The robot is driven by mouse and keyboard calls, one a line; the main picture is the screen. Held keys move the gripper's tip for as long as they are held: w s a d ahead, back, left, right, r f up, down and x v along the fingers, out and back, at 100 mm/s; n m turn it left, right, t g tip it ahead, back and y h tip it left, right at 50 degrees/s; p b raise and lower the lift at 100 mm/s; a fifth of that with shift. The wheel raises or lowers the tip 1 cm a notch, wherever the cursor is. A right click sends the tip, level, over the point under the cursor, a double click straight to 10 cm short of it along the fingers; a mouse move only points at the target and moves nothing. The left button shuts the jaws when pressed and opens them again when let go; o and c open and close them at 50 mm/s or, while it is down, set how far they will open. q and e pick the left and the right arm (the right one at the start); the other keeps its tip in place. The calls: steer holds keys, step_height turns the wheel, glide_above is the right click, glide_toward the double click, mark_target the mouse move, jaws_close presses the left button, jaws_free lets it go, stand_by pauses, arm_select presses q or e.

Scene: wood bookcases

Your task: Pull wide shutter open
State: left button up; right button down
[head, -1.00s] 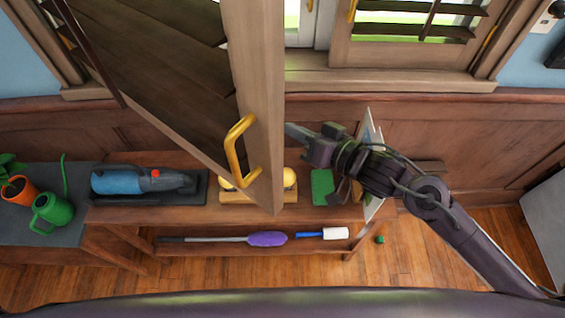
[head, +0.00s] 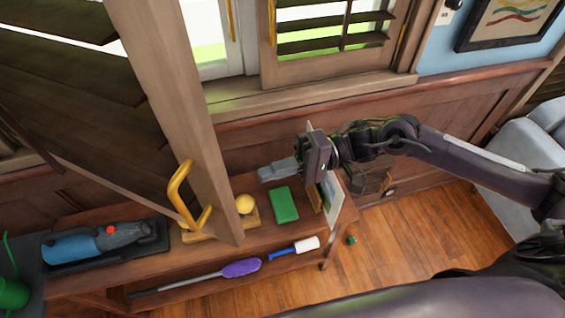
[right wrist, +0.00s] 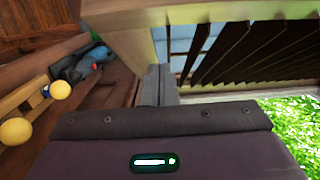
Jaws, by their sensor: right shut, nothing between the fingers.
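The wide shutter (head: 172,90) is a wood frame with dark slats, swung out from the window into the room at the left of the head view. A yellow handle (head: 178,190) is on its free edge. My right gripper (head: 268,173) is to the right of that edge, apart from the handle, with its fingers together and empty. In the right wrist view, the closed fingers (right wrist: 157,85) point toward a wood frame, with dark slats (right wrist: 250,40) at the upper right. Whether they touch the shutter, I cannot tell. My left gripper is not in view.
Below the window stands a wood shelf (head: 262,236) with a blue handheld vacuum (head: 85,242), a green box (head: 285,204), yellow balls (head: 245,203) and a purple duster (head: 242,268). A second shutter (head: 325,63) is at the window.

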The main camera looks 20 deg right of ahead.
steer(key=s+a+p, duration=0.3)
steer(key=a, duration=0.4)
steer(key=shift+s+a, duration=0.25)
steer(key=shift+a, duration=0.15)
